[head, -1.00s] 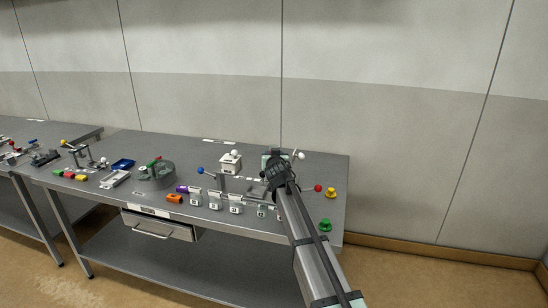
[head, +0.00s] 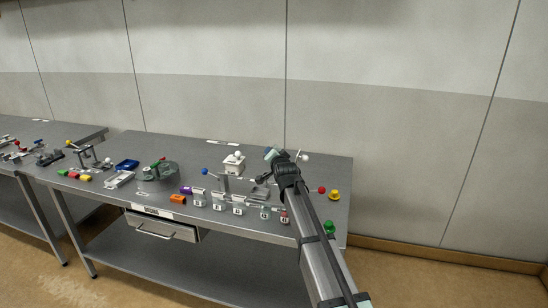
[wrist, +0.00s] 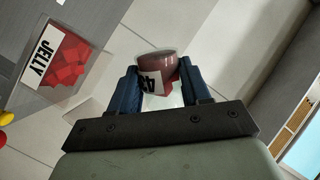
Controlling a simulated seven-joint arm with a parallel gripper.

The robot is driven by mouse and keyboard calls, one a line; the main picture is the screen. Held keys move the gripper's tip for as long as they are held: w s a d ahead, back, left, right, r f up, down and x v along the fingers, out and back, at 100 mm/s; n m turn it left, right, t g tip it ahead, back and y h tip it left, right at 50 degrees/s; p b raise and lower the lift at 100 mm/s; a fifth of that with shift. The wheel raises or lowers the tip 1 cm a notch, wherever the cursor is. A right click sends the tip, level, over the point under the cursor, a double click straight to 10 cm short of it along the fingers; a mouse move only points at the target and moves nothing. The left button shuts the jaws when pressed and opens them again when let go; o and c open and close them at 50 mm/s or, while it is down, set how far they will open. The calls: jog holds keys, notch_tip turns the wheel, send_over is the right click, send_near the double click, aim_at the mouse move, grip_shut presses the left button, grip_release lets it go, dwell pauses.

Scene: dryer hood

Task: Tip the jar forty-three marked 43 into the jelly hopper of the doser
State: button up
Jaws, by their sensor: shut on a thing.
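My gripper (wrist: 160,76) is shut on jar forty-three (wrist: 157,66), a clear jar with dark red contents and a label marked 43, seen between the two blue fingers in the wrist view. The jelly hopper (wrist: 62,62), labelled JELLY, shows to the left of the jar, apart from it in the picture, with red cubes in it. In the head view my gripper (head: 273,154) is tilted over the right part of the bench, and the jar and hopper are hidden or too small to make out.
Several small labelled jars (head: 238,208) stand along the front of the bench (head: 225,172). Red (head: 321,190), yellow (head: 333,195) and green (head: 329,228) knobs are at the right end.

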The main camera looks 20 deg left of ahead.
jog(key=shift+f+m, duration=0.1)
jog(key=shift+m, duration=1.2)
jog(key=shift+y, duration=0.4)
jog(key=shift+f+m, duration=0.15)
jog(key=shift+m, duration=0.65)
jog(key=shift+w+d+f+m+y, duration=0.1)
jog(key=shift+f+m+y, duration=0.1)
jog(key=shift+m, duration=0.4)
jog(key=shift+d+f+m+y, duration=0.1)
jog(key=shift+m+y, duration=0.1)
jog(key=shift+m, duration=0.4)
jog(key=shift+d+m, duration=0.1)
jog(key=shift+m, duration=0.5)
jog(key=shift+d+m+y, duration=0.1)
jog(key=shift+m+y, duration=0.2)
jog(key=shift+m, duration=0.1)
